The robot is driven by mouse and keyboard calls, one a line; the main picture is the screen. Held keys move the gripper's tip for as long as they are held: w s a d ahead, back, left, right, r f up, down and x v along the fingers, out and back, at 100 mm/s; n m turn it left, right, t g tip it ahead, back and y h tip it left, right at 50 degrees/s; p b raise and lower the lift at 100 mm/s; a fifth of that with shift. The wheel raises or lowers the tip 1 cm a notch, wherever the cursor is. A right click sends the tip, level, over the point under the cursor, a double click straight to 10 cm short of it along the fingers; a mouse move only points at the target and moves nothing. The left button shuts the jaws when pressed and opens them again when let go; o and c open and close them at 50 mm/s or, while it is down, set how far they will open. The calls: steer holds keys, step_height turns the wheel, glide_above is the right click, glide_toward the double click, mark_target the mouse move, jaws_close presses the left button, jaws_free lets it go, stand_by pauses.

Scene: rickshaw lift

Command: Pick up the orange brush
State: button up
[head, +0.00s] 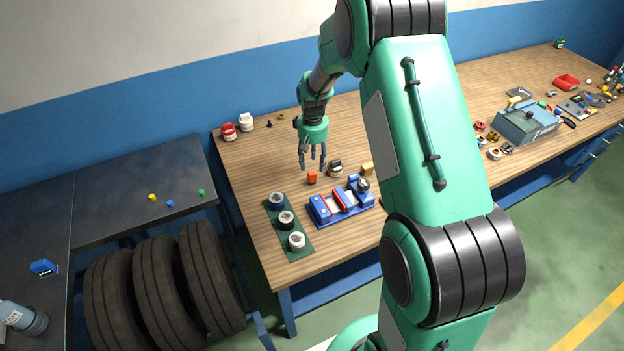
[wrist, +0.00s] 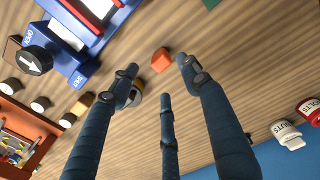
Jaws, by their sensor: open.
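A small orange-red block-like piece (head: 311,178) lies on the wooden workbench just below my gripper (head: 312,163). It is the nearest match for the orange brush, though I make out no bristles or handle. In the wrist view the orange piece (wrist: 160,61) sits just beyond my fingertips, roughly between two of them. My gripper (wrist: 159,80) has three dark fingers spread apart, with nothing between them. I cannot tell the exact height of the fingertips above the bench.
A round part (head: 335,169) lies close right of the orange piece, partly behind a finger in the wrist view. A blue-and-red device (head: 341,203) and a green mat (head: 304,250) with round parts stand in front. Red (head: 229,132) and white (head: 246,122) jars stand behind left.

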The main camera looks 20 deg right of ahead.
mark_target(312, 173)
steer(key=shift+f, duration=1.3)
steer(key=shift+f, duration=0.1)
steer(key=shift+a+f+b, duration=0.15)
steer(key=shift+f+b, duration=0.55)
steer(key=shift+f, duration=1.85)
jaws_close()
